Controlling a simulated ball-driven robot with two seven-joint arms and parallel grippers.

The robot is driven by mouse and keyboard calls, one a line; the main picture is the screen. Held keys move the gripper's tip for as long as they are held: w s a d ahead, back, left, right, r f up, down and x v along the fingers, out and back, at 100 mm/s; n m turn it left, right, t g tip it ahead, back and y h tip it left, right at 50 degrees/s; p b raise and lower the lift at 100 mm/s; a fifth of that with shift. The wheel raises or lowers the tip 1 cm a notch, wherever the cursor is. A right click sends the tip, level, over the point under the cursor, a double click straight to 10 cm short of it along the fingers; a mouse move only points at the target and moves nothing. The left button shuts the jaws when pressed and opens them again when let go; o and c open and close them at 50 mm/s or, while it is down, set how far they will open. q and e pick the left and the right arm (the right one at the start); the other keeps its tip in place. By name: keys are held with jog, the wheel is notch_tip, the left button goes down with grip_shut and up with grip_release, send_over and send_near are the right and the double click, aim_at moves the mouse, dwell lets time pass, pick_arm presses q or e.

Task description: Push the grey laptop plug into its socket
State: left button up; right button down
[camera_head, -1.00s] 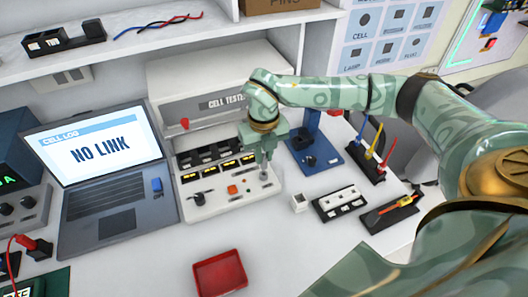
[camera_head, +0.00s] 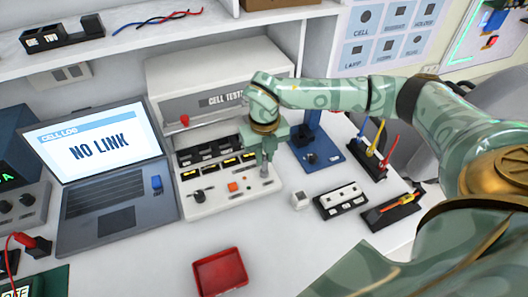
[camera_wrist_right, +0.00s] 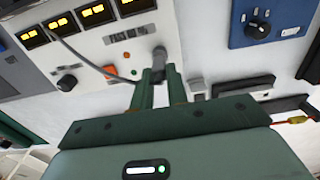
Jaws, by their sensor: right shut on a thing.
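My right gripper (camera_head: 263,160) points down over the front right part of the white cell tester (camera_head: 235,205). It is shut on the grey plug (camera_wrist_right: 159,55), which sits at the fingertips against or just above the tester panel in the right wrist view. A grey cable (camera_wrist_right: 85,60) runs off to the left from it. The socket is hidden behind the plug and fingers, so I cannot tell whether the plug is seated. The laptop (camera_head: 105,160) stands left of the tester, its screen reading "NO LINK". My left gripper is out of view.
A red tray (camera_head: 220,272) lies in front of the tester. To the right are a small white block (camera_head: 300,200), a black holder (camera_head: 341,201), a tray with an orange-handled tool (camera_head: 393,211) and a blue stand (camera_head: 318,157). The tester has a black knob and orange button left of the gripper.

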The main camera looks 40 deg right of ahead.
aim_at(264, 159)
jog(key=shift+f, duration=0.6)
jog(key=c, duration=1.3)
grip_release()
jog(key=shift+r, duration=0.15)
notch_tip(264, 159, up, 16)
jog(key=p, duration=0.4)
